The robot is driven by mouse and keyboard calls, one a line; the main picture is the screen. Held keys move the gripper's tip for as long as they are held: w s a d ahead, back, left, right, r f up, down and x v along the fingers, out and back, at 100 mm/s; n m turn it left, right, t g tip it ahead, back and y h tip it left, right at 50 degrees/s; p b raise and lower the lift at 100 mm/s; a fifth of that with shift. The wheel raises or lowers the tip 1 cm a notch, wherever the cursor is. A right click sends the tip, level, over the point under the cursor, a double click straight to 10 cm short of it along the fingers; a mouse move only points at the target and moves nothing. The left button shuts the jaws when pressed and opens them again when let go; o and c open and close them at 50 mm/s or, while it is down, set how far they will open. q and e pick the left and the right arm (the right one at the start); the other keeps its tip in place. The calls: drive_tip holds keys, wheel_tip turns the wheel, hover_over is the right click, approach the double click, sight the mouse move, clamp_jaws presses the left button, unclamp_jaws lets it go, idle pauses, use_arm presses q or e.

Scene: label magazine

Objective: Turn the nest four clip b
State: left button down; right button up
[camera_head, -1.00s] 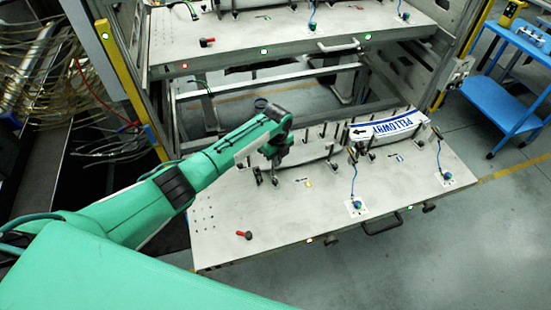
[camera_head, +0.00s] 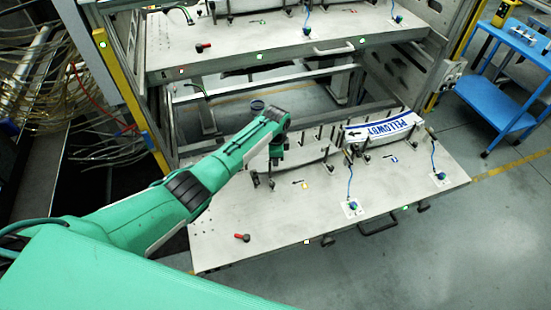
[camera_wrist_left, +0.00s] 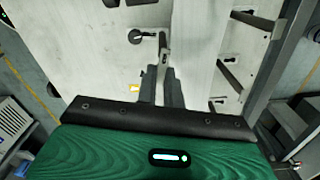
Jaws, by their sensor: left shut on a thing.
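My left gripper (camera_head: 276,158) is over the left part of the lower drawer table, at the left end of a curved nest. In the left wrist view my left gripper (camera_wrist_left: 160,75) has its two dark fingers close together on a slim dark clip (camera_wrist_left: 163,45). The pale curved nest wall (camera_wrist_left: 193,50) is just right of the fingers. Whether this clip is clip b of nest four cannot be read. My right gripper is not in view.
The lower table (camera_head: 270,225) carries a white label reading PELLOWBY (camera_head: 380,127) in a nest at right, with several posts around it. A red-ended handle (camera_head: 242,237) lies at front left. An upper table (camera_head: 270,45) overhangs behind. A blue cart (camera_head: 500,95) stands at right.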

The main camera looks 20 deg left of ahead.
use_arm(q)
drive_tip(key=shift+w+n, duration=0.2)
drive_tip(key=shift+n, duration=0.7)
drive_tip(key=shift+a, duration=0.1)
drive_tip(key=c, duration=1.5)
unclamp_jaws()
wheel_tip(320, 180, up, 14)
drive_tip(key=b, duration=0.3)
drive_tip(key=shift+f, duration=0.1)
